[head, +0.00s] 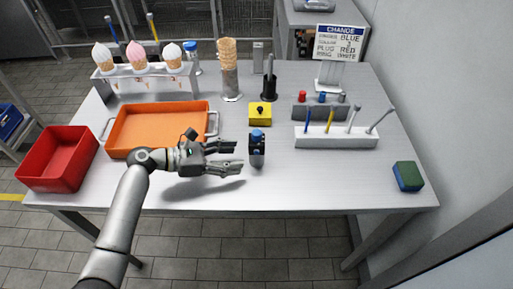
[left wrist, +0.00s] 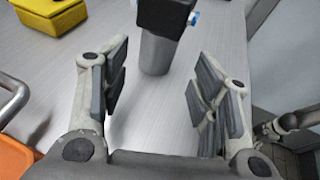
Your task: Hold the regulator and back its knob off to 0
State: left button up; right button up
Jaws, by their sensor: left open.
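The regulator (head: 257,153) is a small dark upright block with a blue knob (head: 257,135) on top, standing near the front middle of the table. My left gripper (head: 238,157) is open just left of it, its fingers pointing at it and spread apart. In the left wrist view the regulator's black body and grey cylindrical part (left wrist: 157,52) show beyond the open fingertips of the left gripper (left wrist: 162,62), roughly centred between them. The fingers look clear of the regulator. The knob's setting cannot be read.
A yellow box (head: 260,119) with a black button stands close behind the regulator. An orange tray (head: 112,140) lies behind my left arm, and a red bin (head: 62,160) is further left. A white tool holder (head: 336,141) and a green-blue block (head: 408,176) are right.

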aim_at(253, 155)
pick_arm(q)
jog(key=x, duration=0.1)
jog(key=b+x, duration=0.1)
jog(key=x, duration=0.1)
jog(key=shift+w+f, duration=0.1)
jog(key=shift+f, duration=0.15)
jog(key=shift+w+d+p, duration=0.15)
jog(key=shift+d+p, duration=0.05)
jog(key=shift+d, duration=0.25)
jog(key=shift+w+d+p, duration=0.15)
jog(key=shift+w+d, duration=0.05)
jog(key=shift+d, duration=0.25)
jog(key=shift+w+d+f, duration=0.1)
jog(key=shift+d+f, duration=0.1)
jog(key=shift+d, duration=0.4)
jog(key=shift+w+d+f, duration=0.15)
jog(key=shift+d, duration=0.05)
pick_arm(e)
jog(key=shift+w+f, duration=0.25)
jog(key=shift+w, duration=0.2)
jog(key=shift+w+f, duration=0.2)
jog(key=shift+w, duration=0.25)
